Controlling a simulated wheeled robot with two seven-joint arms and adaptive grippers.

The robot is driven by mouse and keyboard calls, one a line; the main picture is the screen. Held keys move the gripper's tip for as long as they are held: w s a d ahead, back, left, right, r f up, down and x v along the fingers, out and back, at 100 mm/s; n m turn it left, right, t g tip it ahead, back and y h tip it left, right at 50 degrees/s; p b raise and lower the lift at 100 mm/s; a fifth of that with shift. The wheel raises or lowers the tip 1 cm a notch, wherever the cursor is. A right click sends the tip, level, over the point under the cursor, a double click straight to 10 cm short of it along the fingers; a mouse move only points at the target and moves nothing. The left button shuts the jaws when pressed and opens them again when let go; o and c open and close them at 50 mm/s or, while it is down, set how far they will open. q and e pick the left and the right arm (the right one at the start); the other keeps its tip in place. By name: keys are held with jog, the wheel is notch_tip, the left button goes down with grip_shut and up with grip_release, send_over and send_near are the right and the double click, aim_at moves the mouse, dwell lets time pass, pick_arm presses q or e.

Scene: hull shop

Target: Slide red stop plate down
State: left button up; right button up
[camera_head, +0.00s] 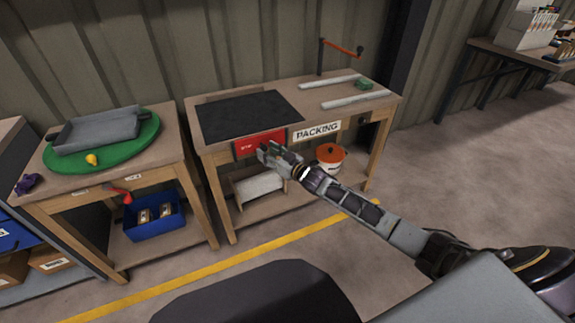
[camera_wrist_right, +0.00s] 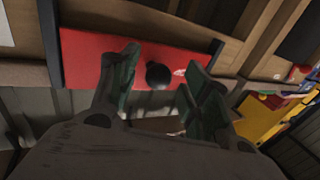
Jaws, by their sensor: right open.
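The red stop plate (camera_head: 258,143) is on the front edge of the right-hand workbench, left of the PACKING sign. In the right wrist view the red plate (camera_wrist_right: 85,60) runs between two dark upright guides, with a round black knob (camera_wrist_right: 158,75) on its face. My right gripper (camera_head: 268,151) is in front of the plate. In the right wrist view its open fingers (camera_wrist_right: 160,88) stand on either side of the knob. I cannot tell whether they touch it. The gripper covers the plate's lower right part in the head view. My left gripper is not in view.
The workbench (camera_head: 315,92) carries a black mat (camera_head: 250,114) and two pale rails (camera_head: 345,97). Below stands an orange-lidded white bucket (camera_head: 331,160). At left, another bench holds a green turntable (camera_head: 60,155) with a grey tray (camera_head: 98,128).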

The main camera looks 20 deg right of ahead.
jog(key=v, duration=1)
jog(key=shift+s, duration=0.3)
dwell(0.4)
jog(key=shift+d, duration=0.15)
dwell(0.3)
